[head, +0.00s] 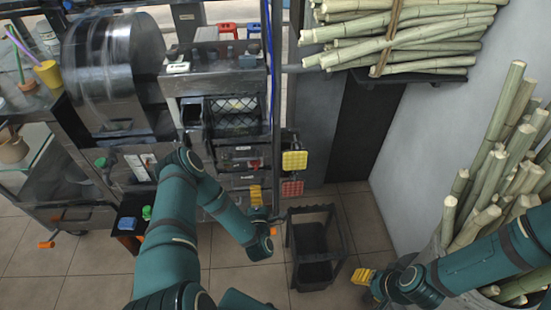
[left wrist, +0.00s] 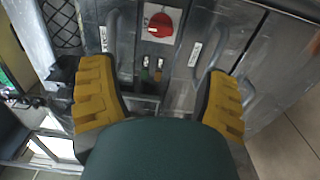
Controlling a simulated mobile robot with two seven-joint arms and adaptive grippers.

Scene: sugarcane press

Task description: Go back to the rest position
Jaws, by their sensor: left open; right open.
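My left gripper (head: 257,200) hangs in front of the lower part of the metal press machine (head: 215,82), its yellow finger pads partly visible in the head view. In the left wrist view its two yellow fingers (left wrist: 160,75) are spread wide with nothing between them. Beyond them is a machine panel with a red knob (left wrist: 161,24) and metal handles. My right gripper (head: 364,279) is low on the right, over the floor, with yellow pads showing. Its fingers are small in the head view, and I see nothing held in it.
Cut canes (head: 400,30) lie bundled on a rack at the top right. More canes (head: 490,190) stand in a container beside my right arm. Yellow and red pads (head: 294,160) stick out from the machine's side.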

